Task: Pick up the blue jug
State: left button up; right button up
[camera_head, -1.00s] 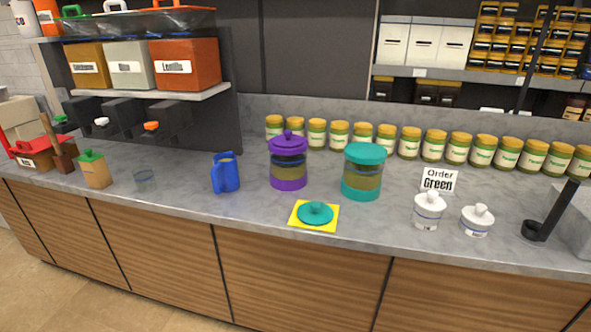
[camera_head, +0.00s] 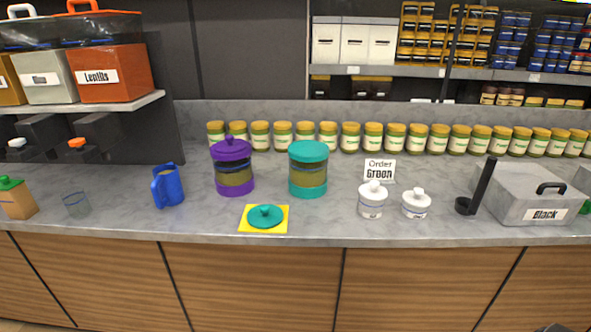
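The blue jug (camera_head: 169,187) stands upright on the grey counter (camera_head: 330,226), left of the purple-lidded canister (camera_head: 233,168). Its handle faces left, toward the front. Nothing touches it. Neither of my grippers shows in the head view.
A small clear glass (camera_head: 76,204) and a carton with a green top (camera_head: 16,198) stand left of the jug. A teal lid (camera_head: 265,216) lies on a yellow square at its right front. A teal canister (camera_head: 308,169), white lidded pots (camera_head: 372,200) and a grey box (camera_head: 530,193) stand farther right.

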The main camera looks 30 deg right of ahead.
aim_at(167, 190)
jog(key=u, duration=0.25)
jog(key=k, duration=0.5)
jog(key=u, duration=1.35)
jog(key=i, duration=1.55)
jog(key=z, duration=0.95)
